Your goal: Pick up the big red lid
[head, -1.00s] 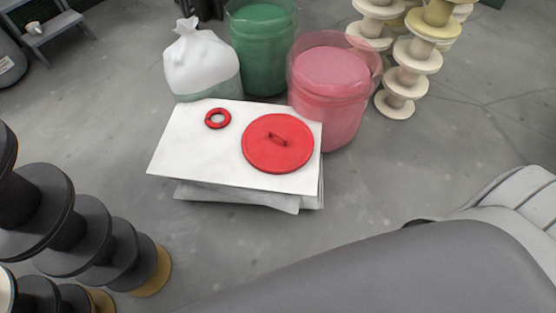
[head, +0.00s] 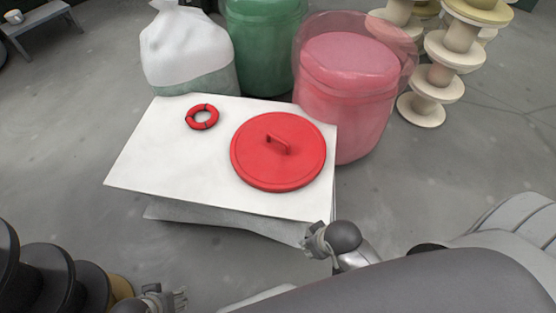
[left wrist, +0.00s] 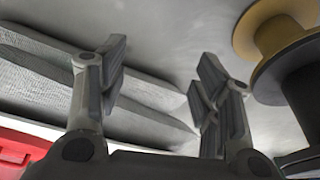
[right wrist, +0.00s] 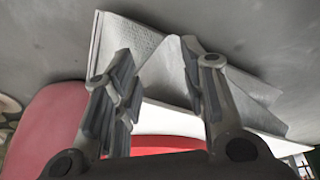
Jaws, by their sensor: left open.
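The big red lid (head: 278,152) lies flat, handle up, on the right part of a white board (head: 150,165) in the head view. A small red ring (head: 202,117) lies left of it. My left gripper (head: 177,302) is at the bottom edge of the head view, in front of the board; its fingers stand apart and empty in the left wrist view (left wrist: 160,90). My right gripper (head: 312,240) is by the board's front right corner, short of the lid; its fingers are apart and empty in the right wrist view (right wrist: 155,75).
The board tops a stack of sheets. Behind it stand a white bag (head: 188,50), a green bin (head: 265,45) and a pink bin (head: 350,90). Pale spools (head: 440,80) stand at the right back, dark spools (head: 50,275) at the front left. Floor left of the stack is clear.

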